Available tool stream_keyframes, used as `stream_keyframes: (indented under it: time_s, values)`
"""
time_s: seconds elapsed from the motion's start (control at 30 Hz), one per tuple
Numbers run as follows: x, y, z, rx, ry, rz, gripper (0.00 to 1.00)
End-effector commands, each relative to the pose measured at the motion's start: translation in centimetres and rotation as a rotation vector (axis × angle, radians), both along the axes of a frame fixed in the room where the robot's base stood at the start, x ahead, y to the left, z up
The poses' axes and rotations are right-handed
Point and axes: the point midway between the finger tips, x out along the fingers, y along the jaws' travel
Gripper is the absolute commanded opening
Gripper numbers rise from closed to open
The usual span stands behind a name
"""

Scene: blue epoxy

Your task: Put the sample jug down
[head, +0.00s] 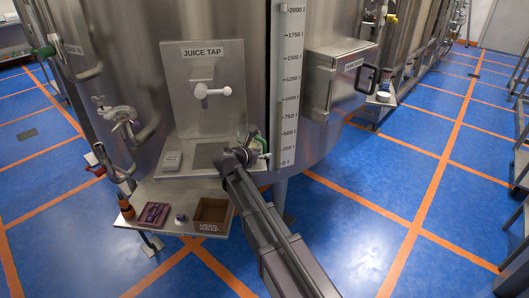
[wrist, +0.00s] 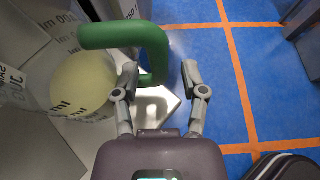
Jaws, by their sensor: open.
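The sample jug (wrist: 85,84) is at the left in the wrist view. It has printed ml marks, pale yellow liquid and a thick green handle (wrist: 120,35). My gripper (wrist: 160,75) is open, with its two fingers apart and the handle's lower end close to the left finger. In the head view my gripper (head: 241,155) is in front of the steel tank at the drip shelf (head: 185,165). A bit of the green handle (head: 257,139) shows there; the rest of the jug is hidden. Whether its base rests on the shelf cannot be seen.
The juice tap (head: 212,91) is on a panel above the shelf. A cabinet with a handle (head: 335,80) juts out right. Blue floor is open at right.

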Motion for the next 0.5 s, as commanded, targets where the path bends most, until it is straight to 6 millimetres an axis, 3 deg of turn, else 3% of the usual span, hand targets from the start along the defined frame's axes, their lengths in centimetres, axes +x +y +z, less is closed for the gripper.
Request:
stream_keyframes:
  time_s: [0.5]
  values:
    - [-6.0, 4.6, 3.4, -0.001, 0.000, 0.003, 0.56]
